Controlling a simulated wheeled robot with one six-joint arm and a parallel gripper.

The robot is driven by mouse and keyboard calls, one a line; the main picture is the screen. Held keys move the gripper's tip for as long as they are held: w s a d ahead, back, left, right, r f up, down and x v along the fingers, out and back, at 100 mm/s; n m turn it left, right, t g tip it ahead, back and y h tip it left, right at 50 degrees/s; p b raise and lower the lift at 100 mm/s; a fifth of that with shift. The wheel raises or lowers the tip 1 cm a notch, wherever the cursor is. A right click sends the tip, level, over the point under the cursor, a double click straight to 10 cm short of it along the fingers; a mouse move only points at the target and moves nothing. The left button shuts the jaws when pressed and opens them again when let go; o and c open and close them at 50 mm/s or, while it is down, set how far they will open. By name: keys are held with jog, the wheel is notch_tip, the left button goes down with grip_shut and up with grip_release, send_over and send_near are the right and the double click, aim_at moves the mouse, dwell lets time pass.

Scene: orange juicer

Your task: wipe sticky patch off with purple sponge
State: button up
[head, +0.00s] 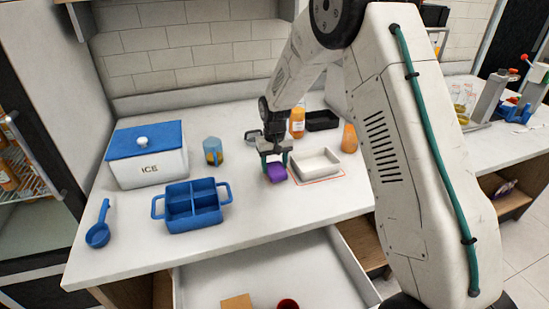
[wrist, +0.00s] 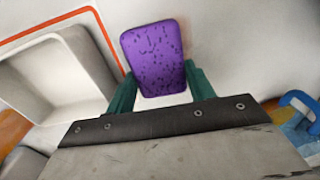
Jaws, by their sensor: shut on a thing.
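The purple sponge (head: 277,172) is between the green fingers of my gripper (head: 275,160), low over the white counter. In the wrist view the sponge (wrist: 155,57) stands out beyond the fingertips, and my gripper (wrist: 160,90) is shut on it. I cannot tell whether the sponge touches the counter. No sticky patch can be made out on the counter; the arm or sponge may hide it.
A white tray (head: 318,160) inside an orange outline is just right of the sponge. A blue divided caddy (head: 193,216) stands to the left, with an ice box (head: 147,166) behind it. An orange bottle (head: 297,122) stands behind. An open drawer (head: 330,285) is below the front edge.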

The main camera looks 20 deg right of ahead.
aim_at(266, 176)
jog(key=shift+a+f, duration=0.2)
jog(key=shift+f, duration=0.25)
jog(key=shift+a, duration=0.85)
jog(key=shift+c, duration=0.6)
jog(key=shift+a+f, duration=0.15)
jog(key=shift+a, duration=0.8)
jog(key=shift+d, duration=2)
jog(key=shift+s+a, duration=0.15)
jog(key=shift+s, duration=0.05)
jog(key=shift+a, duration=0.45)
jog(key=shift+a+r, duration=0.2)
jog(key=shift+a, duration=0.1)
jog(key=shift+a+f, duration=0.1)
jog(key=shift+a, duration=1.05)
jog(key=shift+d, duration=0.4)
jog(key=shift+d+f, duration=0.1)
jog(key=shift+d, duration=1.5)
jog(key=shift+d+r, duration=0.1)
jog(key=shift+r, duration=4.1)
